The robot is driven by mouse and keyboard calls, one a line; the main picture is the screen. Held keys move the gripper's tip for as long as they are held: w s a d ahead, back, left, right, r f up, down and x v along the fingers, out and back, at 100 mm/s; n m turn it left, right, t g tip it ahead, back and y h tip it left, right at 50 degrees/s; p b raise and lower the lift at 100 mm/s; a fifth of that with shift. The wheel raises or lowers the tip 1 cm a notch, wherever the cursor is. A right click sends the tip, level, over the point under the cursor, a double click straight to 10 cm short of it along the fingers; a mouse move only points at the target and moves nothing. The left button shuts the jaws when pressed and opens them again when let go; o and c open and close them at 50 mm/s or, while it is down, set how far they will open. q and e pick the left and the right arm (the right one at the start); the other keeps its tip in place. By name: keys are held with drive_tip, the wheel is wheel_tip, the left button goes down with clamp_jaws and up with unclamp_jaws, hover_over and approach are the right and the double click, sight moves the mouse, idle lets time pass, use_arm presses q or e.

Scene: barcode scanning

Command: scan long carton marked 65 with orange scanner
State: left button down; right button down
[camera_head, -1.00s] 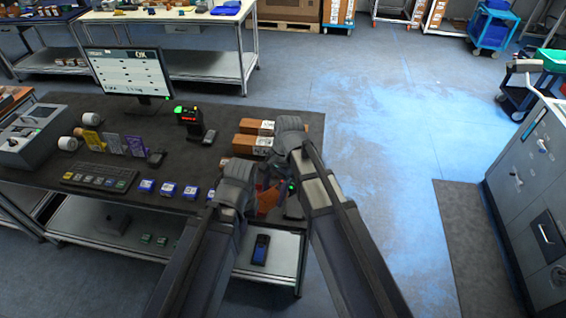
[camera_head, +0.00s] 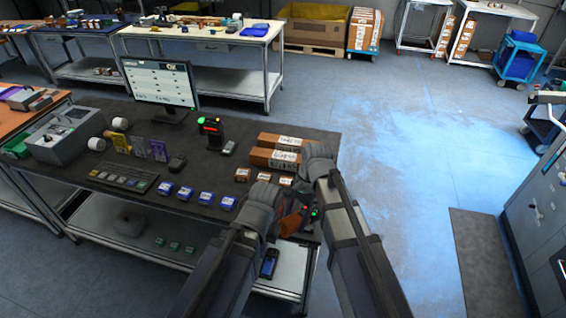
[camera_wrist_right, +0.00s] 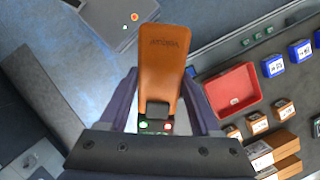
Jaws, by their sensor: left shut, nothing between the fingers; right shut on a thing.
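The orange scanner (camera_wrist_right: 163,68) is in my right gripper (camera_wrist_right: 158,100), its orange body between the fingers, with green and red lights at its near end. In the head view, part of the scanner (camera_head: 290,222) shows between my arms by the table's front edge, with my right gripper (camera_head: 303,208) around it. My left gripper (camera_head: 275,212) is shut and empty close beside it; its fingertips are mostly hidden. Two long brown cartons, the rear one (camera_head: 277,141) and the front one (camera_head: 268,158), lie side by side on the dark table. I cannot read a 65 on either.
A red tray (camera_wrist_right: 214,88) and several small brown and blue boxes (camera_wrist_right: 273,66) lie near the cartons. Floor right of the table is open.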

wheel_tip(320, 180, down, 11)
drive_tip(key=b, duration=1)
drive_tip(key=shift+r+b, duration=0.15)
drive_tip(key=shift+b, duration=0.2)
drive_tip(key=shift+w+a, duration=0.1)
drive_tip(key=shift+w, duration=0.05)
